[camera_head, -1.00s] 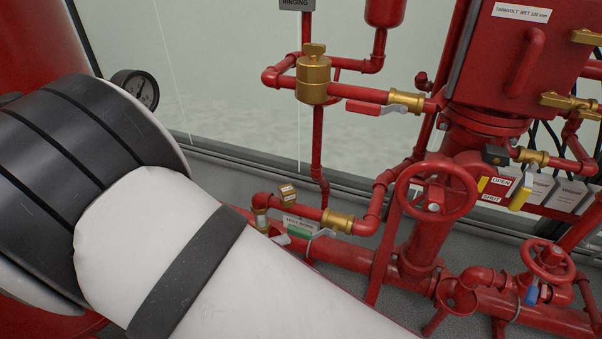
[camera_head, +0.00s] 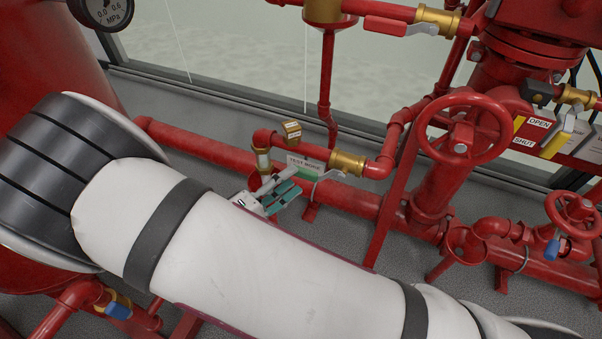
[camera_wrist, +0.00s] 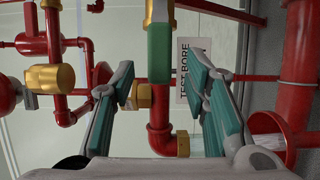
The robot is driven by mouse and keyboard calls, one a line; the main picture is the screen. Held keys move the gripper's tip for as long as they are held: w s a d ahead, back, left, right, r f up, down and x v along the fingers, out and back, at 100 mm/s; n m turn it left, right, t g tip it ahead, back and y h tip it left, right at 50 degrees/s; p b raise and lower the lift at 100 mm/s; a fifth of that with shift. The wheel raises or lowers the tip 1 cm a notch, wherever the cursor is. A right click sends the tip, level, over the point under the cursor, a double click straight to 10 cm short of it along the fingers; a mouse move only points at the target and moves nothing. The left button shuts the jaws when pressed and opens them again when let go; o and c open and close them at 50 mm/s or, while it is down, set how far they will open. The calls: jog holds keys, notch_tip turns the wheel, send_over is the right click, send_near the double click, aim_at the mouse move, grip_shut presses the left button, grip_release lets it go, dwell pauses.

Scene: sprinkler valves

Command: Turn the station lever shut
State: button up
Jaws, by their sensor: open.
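My gripper (camera_head: 282,193) is open and empty in the head view, just left of and below the TEST BORE tag (camera_head: 303,164). In the wrist view my gripper (camera_wrist: 162,78) has its teal pads spread wide. A green handle (camera_wrist: 159,52) shows in the gap between them, apart from both pads, with a brass fitting above it. No lever is marked "station". A yellow-handled lever (camera_head: 558,139) hangs at the right beside the OPEN/SHUT plate (camera_head: 530,133), well away from my gripper. A red lever handle (camera_head: 385,26) lies along the upper pipe.
A large red handwheel (camera_head: 462,130) stands right of my gripper, with a smaller one (camera_head: 572,213) farther right. A pressure gauge (camera_head: 103,10) is at upper left.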

aim_at(298, 174)
jog(key=shift+b+x, duration=0.35)
jog(key=shift+x, duration=1.9)
jog(key=shift+s, duration=0.1)
grip_shut()
